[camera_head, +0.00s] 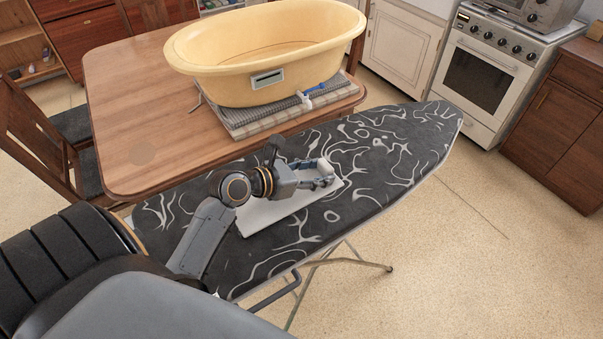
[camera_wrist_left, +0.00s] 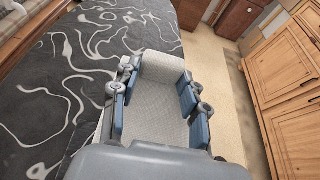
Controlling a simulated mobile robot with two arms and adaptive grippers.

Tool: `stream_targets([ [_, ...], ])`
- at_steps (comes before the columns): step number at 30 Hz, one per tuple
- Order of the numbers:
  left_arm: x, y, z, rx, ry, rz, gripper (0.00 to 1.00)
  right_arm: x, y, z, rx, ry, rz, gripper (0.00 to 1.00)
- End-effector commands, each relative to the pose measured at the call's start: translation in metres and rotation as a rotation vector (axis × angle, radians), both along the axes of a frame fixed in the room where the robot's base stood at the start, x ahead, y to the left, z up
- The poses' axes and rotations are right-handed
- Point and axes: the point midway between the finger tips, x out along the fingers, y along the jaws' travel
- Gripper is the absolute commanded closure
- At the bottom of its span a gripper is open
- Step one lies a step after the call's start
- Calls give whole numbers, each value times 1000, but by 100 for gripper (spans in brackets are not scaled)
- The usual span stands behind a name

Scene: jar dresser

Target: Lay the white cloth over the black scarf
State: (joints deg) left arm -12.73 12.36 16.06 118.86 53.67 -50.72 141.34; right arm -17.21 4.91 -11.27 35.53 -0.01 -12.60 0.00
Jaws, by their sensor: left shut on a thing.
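The white cloth (camera_head: 272,212) lies as a pale strip on the black, white-patterned ironing board. My left gripper (camera_head: 326,174) is low over the board, shut on the white cloth near its far end. In the left wrist view the cloth (camera_wrist_left: 160,120) fills the space between the blue finger pads of the gripper (camera_wrist_left: 160,82). My arm hides part of the cloth in the head view. I cannot make out a black scarf separate from the board's black cover. My right gripper is not in view.
The ironing board (camera_head: 395,150) has bare room to the right of my gripper. Behind it, a wooden table (camera_head: 135,110) carries a yellow tub (camera_head: 235,85) on folded checked cloths (camera_head: 290,117). A chair (camera_head: 35,130) is at left, an oven (camera_head: 480,75) at right.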

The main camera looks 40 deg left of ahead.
Motion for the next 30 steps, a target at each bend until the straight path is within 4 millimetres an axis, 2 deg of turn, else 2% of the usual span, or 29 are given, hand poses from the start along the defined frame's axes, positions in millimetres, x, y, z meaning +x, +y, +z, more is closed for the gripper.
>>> stream_targets([
  [1, 7, 13, -7, 3, 2, 2, 82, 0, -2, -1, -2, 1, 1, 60],
  [3, 12, 22, -24, 1, 6, 1, 82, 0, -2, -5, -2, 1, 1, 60],
  [9, 24, 43, -52, -2, 1, 1, 82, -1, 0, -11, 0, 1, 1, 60],
  [14, 28, 50, -61, 0, 1, -1, 82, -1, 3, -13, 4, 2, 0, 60],
  [21, 29, 53, -92, -2, 1, -1, 82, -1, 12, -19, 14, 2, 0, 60],
  [30, 29, 52, -95, -1, -1, -1, 82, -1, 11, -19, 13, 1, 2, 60],
])
